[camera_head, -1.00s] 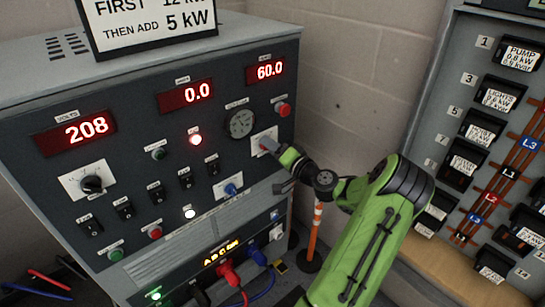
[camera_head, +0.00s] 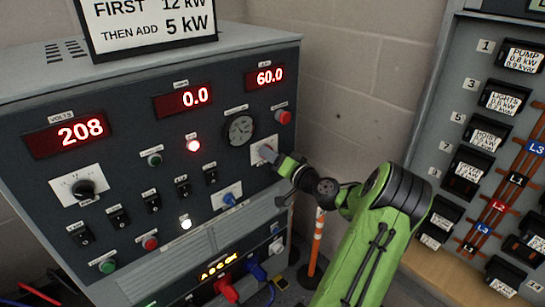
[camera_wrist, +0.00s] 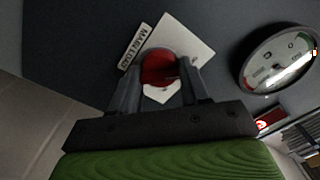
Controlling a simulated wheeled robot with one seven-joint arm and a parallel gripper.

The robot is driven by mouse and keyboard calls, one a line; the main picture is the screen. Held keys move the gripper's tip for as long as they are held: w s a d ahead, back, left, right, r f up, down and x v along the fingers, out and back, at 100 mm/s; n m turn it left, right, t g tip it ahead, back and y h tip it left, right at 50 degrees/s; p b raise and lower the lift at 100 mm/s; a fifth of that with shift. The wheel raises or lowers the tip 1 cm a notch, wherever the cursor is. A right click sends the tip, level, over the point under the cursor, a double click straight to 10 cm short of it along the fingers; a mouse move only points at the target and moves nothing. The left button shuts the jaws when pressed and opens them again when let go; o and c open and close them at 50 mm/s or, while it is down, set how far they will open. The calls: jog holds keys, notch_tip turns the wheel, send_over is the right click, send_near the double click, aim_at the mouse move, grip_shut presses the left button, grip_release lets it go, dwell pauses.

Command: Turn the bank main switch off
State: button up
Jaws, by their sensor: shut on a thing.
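The main switch is a red round knob (camera_wrist: 160,68) on a white square plate (camera_wrist: 186,52), seen in the wrist view. A small tilted label (camera_wrist: 134,48) beside it seems to read "MAIN LOAD". My gripper (camera_wrist: 162,80) has its two dark fingers on either side of the knob, shut on it. In the head view my gripper (camera_head: 270,155) reaches the white plate (camera_head: 258,147) at the right of the dark panel, and its fingers hide most of the knob. The knob's exact setting cannot be told.
A dial gauge (camera_head: 240,130) and a red button (camera_head: 283,117) are close to the switch. A blue-handled switch (camera_head: 229,199) is below. A breaker board (camera_head: 462,150) stands at right, with an orange-striped post (camera_head: 316,245) between.

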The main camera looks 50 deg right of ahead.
jog(key=o, duration=1.1)
jog(key=shift+c, duration=0.2)
jog(key=p+v, duration=0.2)
jog(key=v, duration=1.3)
jog(key=shift+s, duration=0.4)
jog(key=shift+a, duration=0.1)
